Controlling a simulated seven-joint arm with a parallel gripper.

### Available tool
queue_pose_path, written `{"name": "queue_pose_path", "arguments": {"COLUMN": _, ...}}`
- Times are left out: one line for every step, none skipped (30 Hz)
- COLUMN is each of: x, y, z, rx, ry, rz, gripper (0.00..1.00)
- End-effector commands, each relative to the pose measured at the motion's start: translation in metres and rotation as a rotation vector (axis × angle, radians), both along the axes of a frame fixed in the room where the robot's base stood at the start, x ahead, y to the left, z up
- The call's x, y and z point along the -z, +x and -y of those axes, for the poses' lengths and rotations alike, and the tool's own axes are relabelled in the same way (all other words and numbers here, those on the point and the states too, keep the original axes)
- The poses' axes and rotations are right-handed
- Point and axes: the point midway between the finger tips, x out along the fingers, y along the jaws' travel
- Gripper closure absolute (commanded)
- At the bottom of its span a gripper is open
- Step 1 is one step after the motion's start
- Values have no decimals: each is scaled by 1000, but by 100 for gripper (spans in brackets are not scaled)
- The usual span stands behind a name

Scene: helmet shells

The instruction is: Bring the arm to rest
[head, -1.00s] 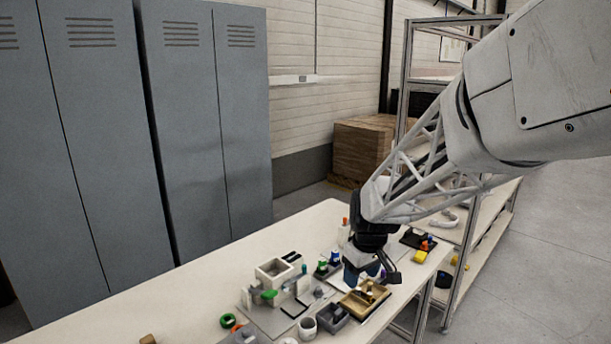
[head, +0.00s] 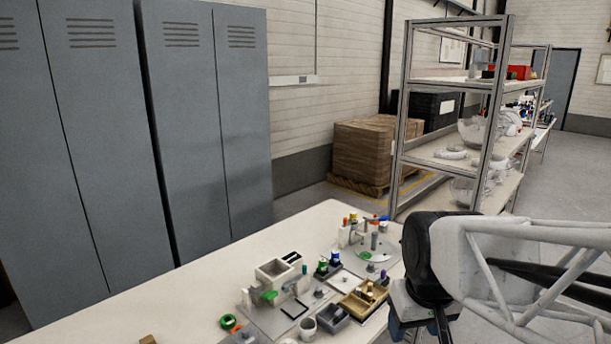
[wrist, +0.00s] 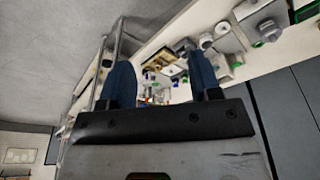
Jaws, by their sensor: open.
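My gripper (head: 418,330) is at the lower right of the head view, pointing down beside the right end of the white table (head: 205,280). In the wrist view its two blue fingers (wrist: 160,70) stand apart with nothing between them. The gripper is open and empty, clear of the parts on the table. In the head view its fingertips are partly cut off by the lower edge.
The table carries a tan tray (head: 362,300), a grey box (head: 272,272), a white cup (head: 307,328) and several small parts. A metal shelf (head: 450,155) with clear shells stands behind my arm. Grey lockers (head: 205,120) stand at the left.

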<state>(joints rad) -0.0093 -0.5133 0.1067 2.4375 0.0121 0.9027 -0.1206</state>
Motion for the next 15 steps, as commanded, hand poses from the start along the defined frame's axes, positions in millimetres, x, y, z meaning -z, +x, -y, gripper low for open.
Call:
{"name": "queue_pose_path", "arguments": {"x": -1, "y": -12, "z": 2, "rx": 20, "ry": 1, "rz": 7, "gripper": 43}}
{"name": "queue_pose_path", "arguments": {"x": -1, "y": -18, "z": 3, "rx": 35, "ry": 1, "rz": 9, "gripper": 43}}
{"name": "queue_pose_path", "arguments": {"x": -1, "y": -27, "z": 4, "rx": 51, "ry": 3, "rz": 10, "gripper": 43}}
{"name": "queue_pose_path", "arguments": {"x": -1, "y": -32, "z": 5, "rx": 64, "ry": 4, "rz": 12, "gripper": 43}}
{"name": "queue_pose_path", "arguments": {"x": -1, "y": -37, "z": 5, "rx": 75, "ry": 4, "rz": 14, "gripper": 43}}
{"name": "queue_pose_path", "arguments": {"x": 0, "y": -44, "z": 6, "rx": 89, "ry": 6, "rz": 17, "gripper": 43}}
{"name": "queue_pose_path", "arguments": {"x": 0, "y": -48, "z": 7, "rx": 99, "ry": 6, "rz": 18, "gripper": 43}}
{"name": "queue_pose_path", "arguments": {"x": 0, "y": -52, "z": 7, "rx": 107, "ry": 7, "rz": 20, "gripper": 43}}
{"name": "queue_pose_path", "arguments": {"x": 0, "y": -56, "z": 8, "rx": 116, "ry": 8, "rz": 22, "gripper": 43}}
{"name": "queue_pose_path", "arguments": {"x": 0, "y": -59, "z": 8, "rx": 123, "ry": 8, "rz": 23, "gripper": 43}}
{"name": "queue_pose_path", "arguments": {"x": 1, "y": -61, "z": 8, "rx": 129, "ry": 9, "rz": 24, "gripper": 43}}
{"name": "queue_pose_path", "arguments": {"x": 1, "y": -64, "z": 9, "rx": 134, "ry": 9, "rz": 24, "gripper": 43}}
{"name": "queue_pose_path", "arguments": {"x": 2, "y": -65, "z": 9, "rx": 137, "ry": 10, "rz": 24, "gripper": 43}}
{"name": "queue_pose_path", "arguments": {"x": 2, "y": -66, "z": 9, "rx": 140, "ry": 10, "rz": 24, "gripper": 43}}
{"name": "queue_pose_path", "arguments": {"x": 2, "y": -67, "z": 9, "rx": 142, "ry": 10, "rz": 24, "gripper": 43}}
